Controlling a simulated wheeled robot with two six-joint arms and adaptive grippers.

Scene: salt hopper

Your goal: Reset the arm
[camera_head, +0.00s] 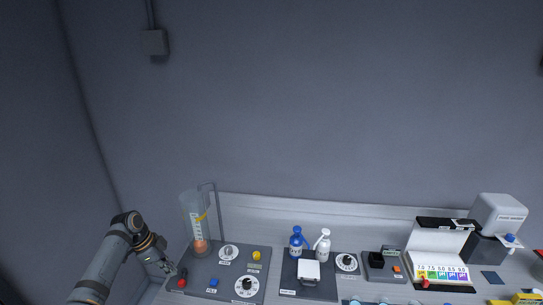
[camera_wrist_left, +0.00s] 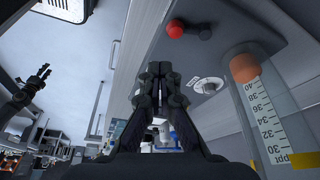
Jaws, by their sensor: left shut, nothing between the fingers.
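My left gripper (camera_head: 168,268) is at the left edge of the grey control panel (camera_head: 207,266), close to a red-knobbed lever (camera_head: 182,282). Its fingers are shut and empty in the left wrist view (camera_wrist_left: 158,68). The red knob (camera_wrist_left: 175,29) shows there above and right of the fingertips, apart from them. A clear graduated cylinder (camera_head: 189,212) with orange matter (camera_head: 200,246) at its bottom stands at the panel's back left. A dark gripper-like arm end (camera_wrist_left: 38,78), seemingly my right one, shows at the left of the wrist view; its jaw state is unclear.
The panel also carries dials (camera_head: 246,286), a blue button (camera_head: 213,282) and a yellow knob (camera_head: 256,255). To the right stand a blue bottle (camera_head: 296,243), a white bottle (camera_head: 322,246), a colour chart (camera_head: 442,272) and a white machine (camera_head: 497,220). Space above the bench is clear.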

